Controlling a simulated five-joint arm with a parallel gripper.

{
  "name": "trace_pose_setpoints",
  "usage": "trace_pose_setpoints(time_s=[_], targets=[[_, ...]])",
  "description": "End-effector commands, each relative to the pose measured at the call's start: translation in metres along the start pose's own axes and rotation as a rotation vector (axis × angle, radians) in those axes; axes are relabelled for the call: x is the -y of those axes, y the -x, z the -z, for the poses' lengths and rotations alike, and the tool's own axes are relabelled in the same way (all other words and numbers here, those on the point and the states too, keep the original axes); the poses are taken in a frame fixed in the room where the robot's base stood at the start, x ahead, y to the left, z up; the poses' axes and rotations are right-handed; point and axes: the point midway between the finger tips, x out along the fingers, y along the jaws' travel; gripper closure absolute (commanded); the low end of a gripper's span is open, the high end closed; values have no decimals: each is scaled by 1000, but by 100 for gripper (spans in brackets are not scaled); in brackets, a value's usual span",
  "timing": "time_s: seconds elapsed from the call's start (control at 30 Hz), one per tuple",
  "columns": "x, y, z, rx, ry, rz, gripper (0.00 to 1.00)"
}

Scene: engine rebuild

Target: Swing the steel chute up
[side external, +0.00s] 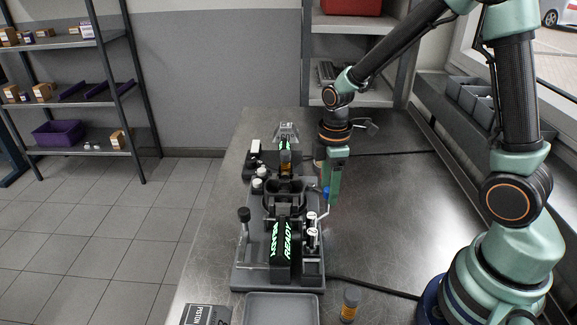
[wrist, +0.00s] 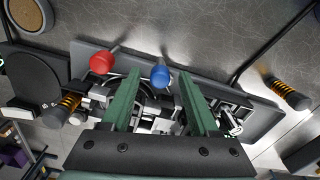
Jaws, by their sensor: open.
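My gripper (side external: 330,200) is open and points down at the right side of the dark fixture (side external: 248,272). In the wrist view its two green fingers (wrist: 158,73) stand on either side of a blue ball knob (wrist: 161,77). I cannot tell whether a finger touches the knob. The blue knob (side external: 326,192) also shows beside the fingers in the side view. A red ball knob (wrist: 102,63) on a metal rod lies left of the fingers. Bright metal parts (wrist: 146,124) show between the fingers; I cannot tell which part is the steel chute, and the fingers hide some of the fixture.
A black-and-orange cylinder (side external: 350,304) stands near a grey tray (side external: 280,308). A cable (side external: 375,287) crosses the table.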

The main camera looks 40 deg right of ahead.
Motion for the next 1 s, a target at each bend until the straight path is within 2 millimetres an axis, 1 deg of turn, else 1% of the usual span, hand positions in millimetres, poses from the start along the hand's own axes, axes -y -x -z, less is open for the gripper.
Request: trace_pose_setpoints(time_s=[0.03,0.07,0.1,0.17,0.2,0.47,0.63,0.77,1.0], targets=[[0,0,0,0,0,0,39],[0,0,0,0,0,0,47],[0,0,0,0,0,0,62],[0,0,0,0,0,0,85],[0,0,0,0,0,0,100],[0,0,0,0,-10,0,100],[2,1,-1,0,-58,0,100],[5,1,-2,0,-132,0,100],[13,1,-4,0,-335,0,100]])
